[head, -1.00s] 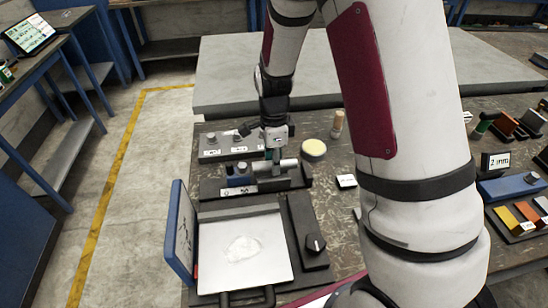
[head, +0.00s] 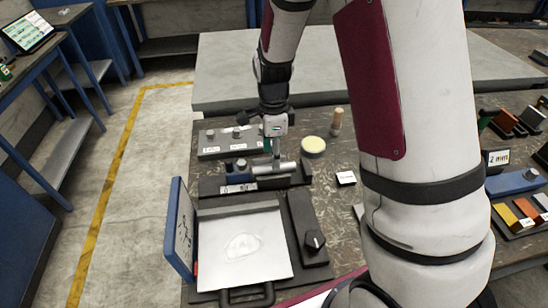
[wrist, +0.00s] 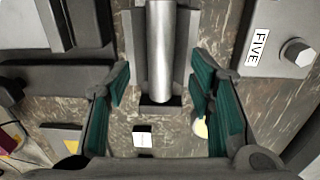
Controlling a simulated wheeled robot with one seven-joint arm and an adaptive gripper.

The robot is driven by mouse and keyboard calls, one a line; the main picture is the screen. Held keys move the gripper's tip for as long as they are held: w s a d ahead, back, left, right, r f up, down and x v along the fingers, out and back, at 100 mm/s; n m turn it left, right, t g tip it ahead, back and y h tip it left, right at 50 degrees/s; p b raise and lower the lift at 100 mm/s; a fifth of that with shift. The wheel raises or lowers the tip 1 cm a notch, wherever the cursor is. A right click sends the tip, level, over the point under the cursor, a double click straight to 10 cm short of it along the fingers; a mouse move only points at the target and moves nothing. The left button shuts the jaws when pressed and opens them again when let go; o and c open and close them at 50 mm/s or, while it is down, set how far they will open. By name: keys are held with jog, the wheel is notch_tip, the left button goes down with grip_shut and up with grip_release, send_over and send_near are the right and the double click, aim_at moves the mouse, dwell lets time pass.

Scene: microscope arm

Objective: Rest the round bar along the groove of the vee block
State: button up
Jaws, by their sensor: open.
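The round bar (head: 275,168) is a bright metal cylinder on the workbench. In the wrist view the bar (wrist: 160,55) lies lengthwise between the grey sloping walls of the vee block (wrist: 184,45), in line with its groove. The vee block (head: 294,180) is mostly hidden by the bar in the head view. My gripper (head: 277,151) is just above the bar. In the wrist view its green-padded fingers (wrist: 161,88) are spread apart, one on each side of the bar, with visible gaps and nothing between them gripped.
A grey plate with knobs (head: 222,150) stands behind the block. A round yellow-topped pad (head: 313,145) and a wooden peg (head: 336,122) stand to the right. A metal tray (head: 243,250) and a dark knob box (head: 310,235) are in front. A small white-topped block (head: 345,178) lies right.

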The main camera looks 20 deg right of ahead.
notch_tip(320, 180, up, 10)
jog(key=shift+w+f, duration=0.2)
jog(key=shift+f, duration=0.05)
jog(key=shift+r, duration=0.1)
dwell(0.4)
jog(key=s+r+n+t, duration=0.2)
jog(key=s+r+n, duration=0.8)
jog(key=s+r, duration=0.2)
jog(key=s+r+n+t, duration=0.1)
jog(key=s+n+t, duration=0.1)
jog(key=s+n, duration=0.8)
jog(key=shift+s+d+r+t+p, duration=0.15)
jog(key=shift+s+r+t+p, duration=0.2)
jog(key=shift+s, duration=0.9)
